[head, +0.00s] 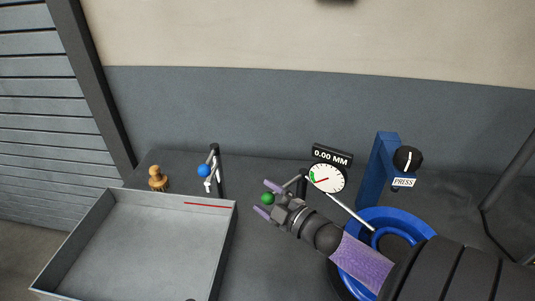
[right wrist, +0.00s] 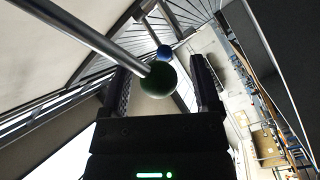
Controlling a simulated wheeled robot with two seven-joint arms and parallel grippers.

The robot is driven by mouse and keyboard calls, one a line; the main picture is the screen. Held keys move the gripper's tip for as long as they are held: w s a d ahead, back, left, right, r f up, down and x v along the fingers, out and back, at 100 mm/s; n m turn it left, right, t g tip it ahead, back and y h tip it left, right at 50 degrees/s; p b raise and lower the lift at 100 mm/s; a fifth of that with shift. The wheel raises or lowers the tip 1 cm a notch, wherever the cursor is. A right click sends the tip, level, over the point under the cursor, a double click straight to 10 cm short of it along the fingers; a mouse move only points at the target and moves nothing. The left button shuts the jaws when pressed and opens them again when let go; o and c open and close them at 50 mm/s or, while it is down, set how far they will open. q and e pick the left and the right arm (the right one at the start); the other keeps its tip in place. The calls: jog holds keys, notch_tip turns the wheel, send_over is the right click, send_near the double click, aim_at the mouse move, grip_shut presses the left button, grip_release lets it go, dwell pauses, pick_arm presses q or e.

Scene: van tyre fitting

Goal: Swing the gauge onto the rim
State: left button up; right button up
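The gauge (head: 326,178) has a white dial with a red needle, and the sign above it (head: 332,156) reads 0.00 MM. A thin rod slants from beside the dial down right to over the blue rim (head: 412,223); I cannot tell whether it touches. A green ball knob (head: 267,198) sits at the left end of the gauge's arm. My right gripper (head: 267,199) is open with its purple-tipped fingers either side of the knob. In the right wrist view the green ball (right wrist: 158,80) lies between the fingers, with gaps visible. My left gripper is out of view.
A grey tray (head: 232,225) with a red line fills the lower left. Behind it stand a brass piece (head: 157,180) and a post with a blue ball (head: 204,170). A blue post (head: 373,175) with a black knob and PRESS label stands behind the rim.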

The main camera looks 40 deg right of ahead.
notch_tip(320, 180, up, 9)
jog(key=p, duration=0.4)
jog(key=shift+r, duration=0.55)
